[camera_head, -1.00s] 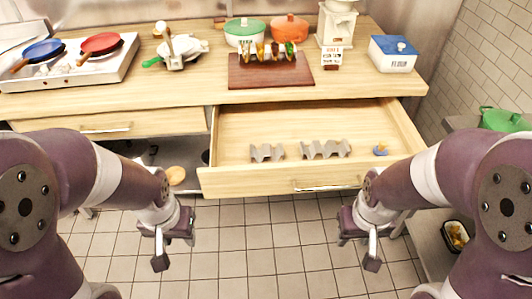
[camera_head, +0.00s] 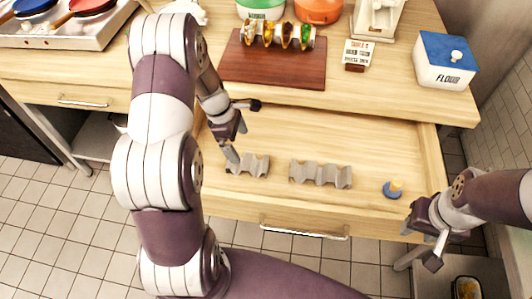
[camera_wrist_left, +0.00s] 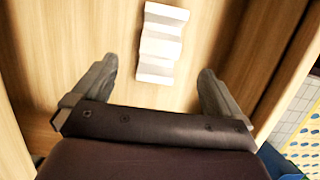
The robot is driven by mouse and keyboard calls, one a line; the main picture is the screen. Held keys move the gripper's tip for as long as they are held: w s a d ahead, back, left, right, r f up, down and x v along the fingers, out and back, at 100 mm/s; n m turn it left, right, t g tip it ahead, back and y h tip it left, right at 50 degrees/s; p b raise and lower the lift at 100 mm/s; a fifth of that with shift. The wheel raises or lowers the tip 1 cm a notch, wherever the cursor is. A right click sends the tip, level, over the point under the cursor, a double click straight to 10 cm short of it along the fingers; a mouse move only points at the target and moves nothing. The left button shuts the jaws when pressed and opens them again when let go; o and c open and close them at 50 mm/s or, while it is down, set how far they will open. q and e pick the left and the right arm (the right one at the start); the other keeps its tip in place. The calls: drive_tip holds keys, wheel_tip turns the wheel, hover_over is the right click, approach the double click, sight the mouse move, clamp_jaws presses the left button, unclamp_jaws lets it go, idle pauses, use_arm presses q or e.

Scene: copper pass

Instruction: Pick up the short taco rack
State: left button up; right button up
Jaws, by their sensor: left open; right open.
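The short taco rack (camera_head: 249,165), a small grey wavy piece, lies in the open drawer (camera_head: 330,130) near its front left. The longer grey rack (camera_head: 320,173) lies to its right. My left gripper (camera_head: 243,131) is open over the drawer's left part; one finger appears close to the short rack's left end, but contact cannot be told. In the left wrist view, a pale wavy rack (camera_wrist_left: 162,43), seemingly the short one, lies ahead of the spread, empty fingers (camera_wrist_left: 160,82). My right gripper (camera_head: 424,246) is open and empty by the drawer's front right corner.
A blue and yellow piece (camera_head: 393,189) lies in the drawer's right part. On the counter stand a wooden board (camera_head: 270,72) with a filled taco rack (camera_head: 278,37), a small sign (camera_head: 358,55) and a flour box (camera_head: 445,62).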

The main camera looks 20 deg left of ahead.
sight(247, 161)
use_arm(q)
drive_tip(key=f, duration=0.2)
drive_tip(key=s+f, duration=0.1)
drive_tip(key=shift+d+f, duration=0.25)
drive_tip(key=shift+d, duration=0.05)
drive_tip(key=x, duration=0.4)
drive_tip(key=w+x, duration=0.1)
drive_tip(key=x, duration=0.1)
drive_tip(key=shift+f+b, duration=0.2)
drive_tip(key=shift+b, duration=0.1)
drive_tip(key=shift+d, duration=0.1)
drive_tip(key=shift+c, duration=0.3)
drive_tip(key=c, duration=1)
